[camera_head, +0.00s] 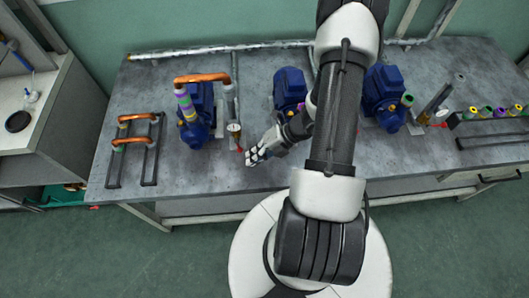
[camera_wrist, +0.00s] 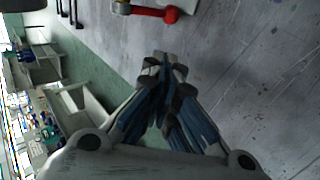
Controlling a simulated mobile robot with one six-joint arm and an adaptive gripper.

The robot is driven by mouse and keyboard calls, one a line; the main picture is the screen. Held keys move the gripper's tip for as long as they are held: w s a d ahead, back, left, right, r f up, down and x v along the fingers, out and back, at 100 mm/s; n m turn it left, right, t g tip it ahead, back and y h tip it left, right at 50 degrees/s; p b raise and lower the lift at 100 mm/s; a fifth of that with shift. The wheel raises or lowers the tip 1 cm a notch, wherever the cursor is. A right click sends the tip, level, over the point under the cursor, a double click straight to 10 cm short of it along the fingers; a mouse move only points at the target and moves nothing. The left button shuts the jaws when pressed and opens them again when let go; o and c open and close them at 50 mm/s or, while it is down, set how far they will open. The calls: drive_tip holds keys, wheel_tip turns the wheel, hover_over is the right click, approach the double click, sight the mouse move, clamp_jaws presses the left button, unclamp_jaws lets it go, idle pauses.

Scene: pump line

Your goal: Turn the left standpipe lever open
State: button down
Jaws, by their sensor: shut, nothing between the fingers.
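The left standpipe (camera_head: 229,103) stands on the grey bench beside the left blue pump, with a round white gauge (camera_head: 234,128) on it. Its red lever (camera_head: 240,150) shows as a small red bit low at the pipe's foot. In the wrist view the red lever (camera_wrist: 152,11) lies at the top edge, with a rounded red end at right and a brass fitting at left. My gripper (camera_head: 249,158) is shut and empty, just right of and in front of the lever. In the wrist view my fingertips (camera_wrist: 165,59) meet, apart from the lever.
The left blue pump (camera_head: 196,118) with a copper pipe (camera_head: 202,78) stands left of the standpipe. A middle pump (camera_head: 289,88) is partly behind my arm. Another pump (camera_head: 383,92) stands right. A rack (camera_head: 136,143) is at left. Bare bench lies in front.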

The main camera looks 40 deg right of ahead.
drive_tip(key=shift+w+f+b, duration=0.2)
drive_tip(key=shift+w+f, duration=0.2)
drive_tip(key=shift+w, duration=0.4)
drive_tip(key=shift+w+f+b, duration=0.15)
drive_tip(key=shift+w+f, duration=0.25)
drive_tip(key=shift+w, duration=0.35)
drive_tip(key=shift+w+a+f, duration=0.15)
drive_tip(key=shift+w+f, duration=0.25)
drive_tip(key=shift+w, duration=0.05)
drive_tip(key=shift+r, duration=0.1)
drive_tip(key=shift+w+r+p, duration=0.15)
drive_tip(key=shift+r+p, duration=0.45)
drive_tip(key=shift+r, duration=0.25)
